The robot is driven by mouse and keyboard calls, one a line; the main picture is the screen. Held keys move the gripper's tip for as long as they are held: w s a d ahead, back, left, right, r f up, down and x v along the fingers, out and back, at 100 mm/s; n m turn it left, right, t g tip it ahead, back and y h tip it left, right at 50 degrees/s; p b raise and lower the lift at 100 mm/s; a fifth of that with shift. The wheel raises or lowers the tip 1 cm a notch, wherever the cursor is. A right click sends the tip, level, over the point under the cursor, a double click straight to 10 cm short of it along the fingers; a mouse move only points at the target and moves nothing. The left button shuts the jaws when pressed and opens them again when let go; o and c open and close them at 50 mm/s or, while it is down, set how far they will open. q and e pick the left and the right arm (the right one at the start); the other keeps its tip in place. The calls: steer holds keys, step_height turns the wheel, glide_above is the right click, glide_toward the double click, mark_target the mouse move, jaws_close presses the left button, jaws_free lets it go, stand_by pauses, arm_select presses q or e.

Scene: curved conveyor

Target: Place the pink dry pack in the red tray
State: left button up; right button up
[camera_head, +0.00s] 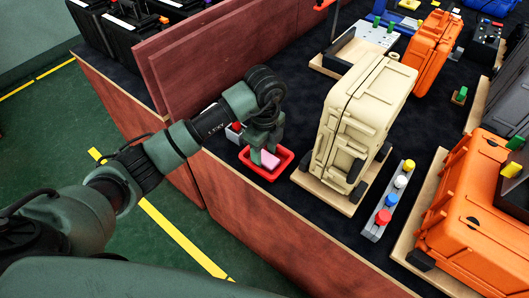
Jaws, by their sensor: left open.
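The red tray (280,171) sits on the dark tabletop near its front edge, left of a beige case. The pink dry pack (269,160) shows inside the red tray, partly hidden behind my gripper. My left gripper (263,155) points down over the tray, with its fingers right beside the pink pack. It is open; I cannot tell whether a finger touches the pack. My right gripper is not in view.
The beige case (365,110) stands close to the tray's right. A strip of coloured buttons (389,201) and an orange case (475,200) lie further right. A reddish wooden panel (215,60) rises behind my left arm.

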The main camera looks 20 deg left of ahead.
mark_target(265, 157)
arm_select(q)
step_height(265, 157, up, 12)
steer(key=shift+r+p, duration=0.15)
steer(key=shift+p, duration=0.25)
stand_by(0.5)
